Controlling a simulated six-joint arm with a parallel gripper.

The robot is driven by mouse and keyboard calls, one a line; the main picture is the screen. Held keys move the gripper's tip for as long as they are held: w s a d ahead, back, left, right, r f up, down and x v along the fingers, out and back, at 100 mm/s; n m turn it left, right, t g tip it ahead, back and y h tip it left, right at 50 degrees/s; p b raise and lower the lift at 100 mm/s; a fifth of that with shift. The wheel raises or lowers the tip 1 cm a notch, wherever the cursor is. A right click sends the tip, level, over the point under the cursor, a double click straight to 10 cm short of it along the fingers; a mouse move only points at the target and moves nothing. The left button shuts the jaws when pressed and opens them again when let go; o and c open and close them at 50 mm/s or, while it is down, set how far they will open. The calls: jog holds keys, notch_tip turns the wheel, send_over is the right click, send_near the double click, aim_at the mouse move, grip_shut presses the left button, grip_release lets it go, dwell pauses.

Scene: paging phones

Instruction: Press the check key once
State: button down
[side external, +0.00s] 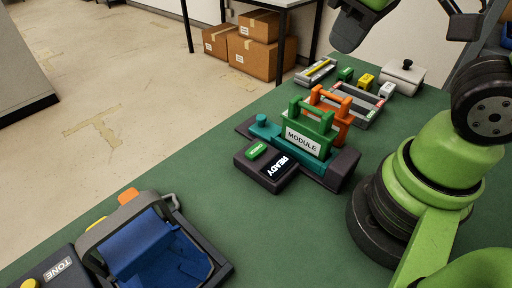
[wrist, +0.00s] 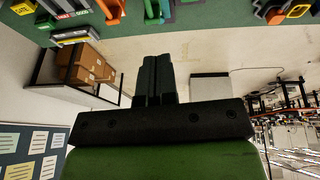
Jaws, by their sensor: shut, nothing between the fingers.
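The box stands at the front of a teal and dark fixture. A green module (side external: 309,133) with a handle and a white MODULE label stands upright in the fixture. My gripper (wrist: 155,62) is shut and empty in the wrist view, well away from the check key. Its fingers are not visible in the side external view, where part of my arm shows at the top right. I cannot make out the check key in the wrist view.
An orange handled module (side external: 335,108) stands behind the green one. A blue cradle (side external: 155,250) and a TONE box (side external: 55,270) are at the front left. Green table is clear between.

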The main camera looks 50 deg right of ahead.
jog(key=w+f+n+g+h, duration=0.1)
jog(key=w+f+n+h, duration=0.35)
jog(key=n, duration=0.25)
jog(key=n+t+h, duration=0.2)
jog(key=n+t, duration=0.1)
jog(key=n, duration=0.6)
send_over(259, 150)
notch_tip(259, 150, down, 8)
jog(key=shift+a+f, duration=0.1)
jog(key=shift+f, duration=0.05)
jog(key=shift+f, duration=4.3)
jog(key=shift+f, duration=0.4)
